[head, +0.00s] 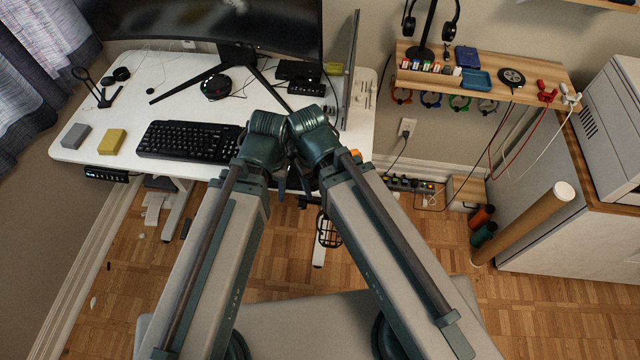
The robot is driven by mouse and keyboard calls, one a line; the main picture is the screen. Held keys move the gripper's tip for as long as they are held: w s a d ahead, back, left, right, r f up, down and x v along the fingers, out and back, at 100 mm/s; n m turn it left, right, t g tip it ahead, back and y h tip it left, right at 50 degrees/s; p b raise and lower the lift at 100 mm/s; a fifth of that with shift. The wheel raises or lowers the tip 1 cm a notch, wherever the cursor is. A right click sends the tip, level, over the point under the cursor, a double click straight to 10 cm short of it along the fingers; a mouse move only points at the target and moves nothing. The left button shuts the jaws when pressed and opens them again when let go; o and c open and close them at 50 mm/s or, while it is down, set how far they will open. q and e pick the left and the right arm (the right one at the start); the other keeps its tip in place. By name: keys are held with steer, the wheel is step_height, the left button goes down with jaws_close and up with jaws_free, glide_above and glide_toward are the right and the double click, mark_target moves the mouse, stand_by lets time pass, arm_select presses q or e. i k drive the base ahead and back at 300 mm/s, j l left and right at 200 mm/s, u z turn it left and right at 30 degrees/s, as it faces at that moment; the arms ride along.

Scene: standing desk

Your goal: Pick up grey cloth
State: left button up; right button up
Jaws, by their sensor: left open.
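A small grey folded block-like item (75,136), which looks like the grey cloth, lies flat near the left front corner of the white desk (100,98). Nothing touches it. A similar yellow item (112,141) lies just to its right, with a small gap. My left gripper (281,186) shows only in small part between my two folded arms, near the desk's front edge. It is open, and it is well to the right of the grey item. My right gripper is hidden behind my arm links.
A black keyboard (190,141) lies right of the yellow item. A monitor (215,22) on a wide stand fills the back of the desk. A shelf (440,82) hangs at right.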

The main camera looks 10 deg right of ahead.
mark_target(78, 133)
steer(key=u, duration=1.45)
